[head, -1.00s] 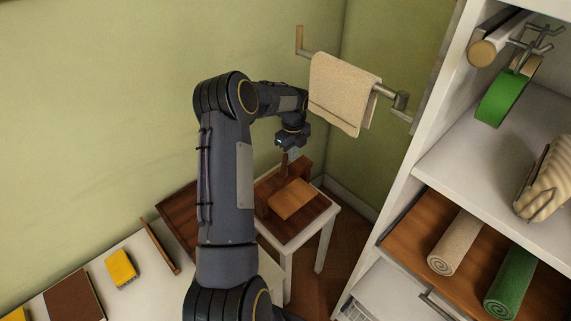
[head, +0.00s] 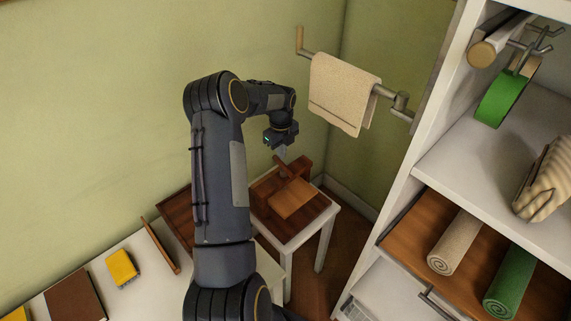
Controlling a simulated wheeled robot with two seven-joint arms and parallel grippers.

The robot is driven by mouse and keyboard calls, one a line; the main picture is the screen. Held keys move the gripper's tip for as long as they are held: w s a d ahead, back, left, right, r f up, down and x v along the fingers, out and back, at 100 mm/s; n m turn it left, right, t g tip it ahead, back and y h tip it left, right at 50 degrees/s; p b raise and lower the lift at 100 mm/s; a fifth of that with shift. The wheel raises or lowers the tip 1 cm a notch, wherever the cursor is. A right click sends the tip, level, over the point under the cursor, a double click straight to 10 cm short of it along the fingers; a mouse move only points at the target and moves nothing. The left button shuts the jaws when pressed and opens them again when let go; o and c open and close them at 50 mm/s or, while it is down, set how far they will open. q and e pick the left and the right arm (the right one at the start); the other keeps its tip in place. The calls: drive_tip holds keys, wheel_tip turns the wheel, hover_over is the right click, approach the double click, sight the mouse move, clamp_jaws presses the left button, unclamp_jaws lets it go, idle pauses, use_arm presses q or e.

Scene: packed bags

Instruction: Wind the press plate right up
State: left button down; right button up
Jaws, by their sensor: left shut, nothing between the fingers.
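A wooden press stands on a small white table (head: 327,226) in the corner. Its dark reddish-brown base (head: 285,228) carries a lighter wood plate (head: 294,200), which lies low in the press. A brown wooden bar (head: 296,172) slants above the plate at the press's top. My left gripper (head: 281,157) points down at the bar's upper left end, shut and empty. I cannot tell whether the fingertips touch the bar. My arm hides the left part of the press. My right gripper is not in view.
A cream towel (head: 340,95) hangs on a wall rail (head: 400,102) behind and right of the gripper. A white shelf unit (head: 400,190) with rolled mats (head: 458,243) stands at right. A white counter with a yellow object (head: 122,267) lies at lower left.

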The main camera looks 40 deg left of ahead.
use_arm(q)
drive_tip(key=shift+w+d, duration=0.3)
drive_tip(key=shift+d, duration=0.35)
wheel_tip(320, 180, up, 7)
drive_tip(key=p, duration=0.4)
drive_tip(key=shift+p, duration=0.3)
wheel_tip(320, 180, up, 8)
drive_tip(key=shift+b, duration=0.45)
drive_tip(key=shift+f, duration=0.1)
